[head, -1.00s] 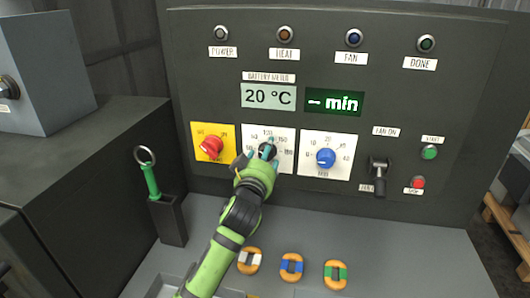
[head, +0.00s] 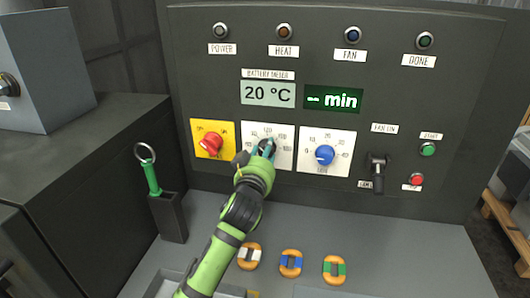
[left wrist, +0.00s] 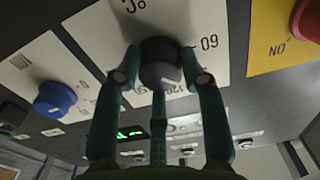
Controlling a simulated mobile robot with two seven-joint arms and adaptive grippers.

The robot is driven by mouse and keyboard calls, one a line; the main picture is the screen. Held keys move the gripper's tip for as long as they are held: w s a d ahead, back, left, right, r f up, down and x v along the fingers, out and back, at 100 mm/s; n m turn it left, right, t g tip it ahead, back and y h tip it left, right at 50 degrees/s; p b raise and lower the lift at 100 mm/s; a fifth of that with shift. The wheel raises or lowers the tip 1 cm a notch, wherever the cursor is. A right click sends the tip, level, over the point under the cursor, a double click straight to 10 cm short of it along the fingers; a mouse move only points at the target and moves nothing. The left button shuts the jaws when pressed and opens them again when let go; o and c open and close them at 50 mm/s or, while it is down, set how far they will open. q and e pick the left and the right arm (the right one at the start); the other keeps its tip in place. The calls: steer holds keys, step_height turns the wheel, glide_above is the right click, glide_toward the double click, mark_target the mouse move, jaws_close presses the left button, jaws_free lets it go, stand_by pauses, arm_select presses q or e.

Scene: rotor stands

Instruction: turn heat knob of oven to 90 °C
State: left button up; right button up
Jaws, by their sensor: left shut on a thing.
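The black heat knob (left wrist: 160,62) sits on a white dial plate (head: 285,158) in the middle of the oven panel. My left gripper (head: 263,152) reaches it from below and covers most of it in the head view. In the left wrist view the gripper's teal fingers (left wrist: 165,75) are closed around the knob. The dial numbers are partly hidden by the fingers. The temperature display (head: 268,94) above reads 20 °C. My right gripper is not in view.
A red knob (head: 211,143) on a yellow plate is just left, and a blue timer knob (head: 325,155) is just right. A fan lever (head: 378,172) stands further right. Three wound rings, one with green windings (head: 335,269), lie on the shelf below.

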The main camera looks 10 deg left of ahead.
arm_select(q)
steer(key=o, duration=0.9)
steer(key=shift+a+r, duration=0.1)
steer(key=shift+r, duration=0.2)
steer(key=shift+o, duration=1.2)
steer(key=shift+f, duration=0.15)
steer(key=shift+s, duration=0.1)
steer(key=s, duration=1.1)
steer(key=shift+s, duration=0.4)
